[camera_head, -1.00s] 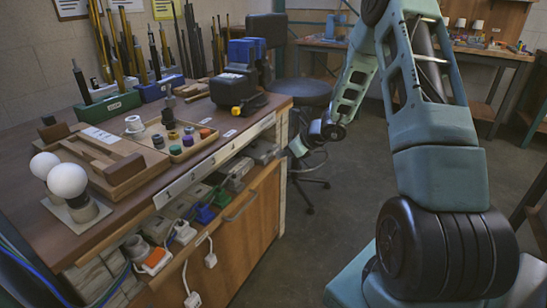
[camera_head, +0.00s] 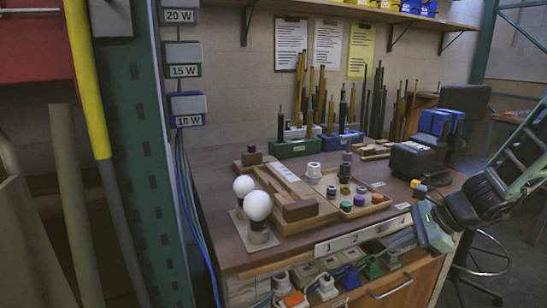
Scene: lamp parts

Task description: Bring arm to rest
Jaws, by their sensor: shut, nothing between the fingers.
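My gripper (camera_head: 431,229) is at the right, at the end of my arm, in front of the bench's front edge. It looks shut with nothing held; its fingers are small and hard to make out. My dark wrist and green-grey forearm run up and right from it. Two white round bulbs (camera_head: 257,205) stand on a small plate near the bench's left front corner. A wooden fixture (camera_head: 290,197) and a tray of small coloured parts (camera_head: 372,207) lie beside them, apart from my gripper.
The wooden workbench (camera_head: 222,212) has an open shelf of sockets and plugs under its front edge. Tubes stand in green (camera_head: 293,148) and blue holders behind. A dark device (camera_head: 416,160) sits at the bench's right. A post with labelled boxes (camera_head: 187,109) is at left.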

